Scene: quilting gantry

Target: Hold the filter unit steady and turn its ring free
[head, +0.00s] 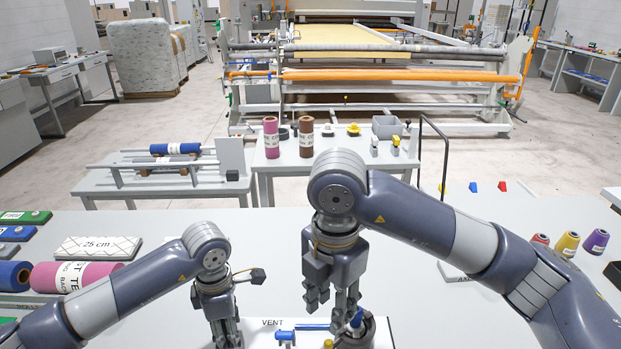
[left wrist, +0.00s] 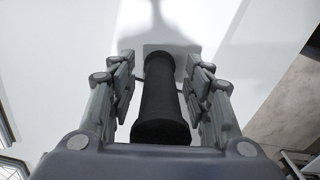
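A dark round unit, apparently the filter unit (head: 368,336), stands at the bottom of the head view, partly hidden by my right gripper. My right gripper (head: 338,305) points down just above and beside it. Its fingers overlap in this view, so their opening and any contact are unclear. My left gripper (head: 226,340) points down to the left of the VENT label, its tips cut off by the frame edge. In the left wrist view, a black cylindrical grip (left wrist: 160,105) lies between the open left fingers (left wrist: 160,75), with gaps on both sides. I cannot make out the ring separately.
A white panel marked VENT (head: 260,338) carries a blue valve handle (head: 285,336) and a yellow knob (head: 328,344). Pink roll (head: 75,275) and quilted block (head: 97,247) lie left. Thread cones (head: 567,245) stand right. The bench between is mostly clear.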

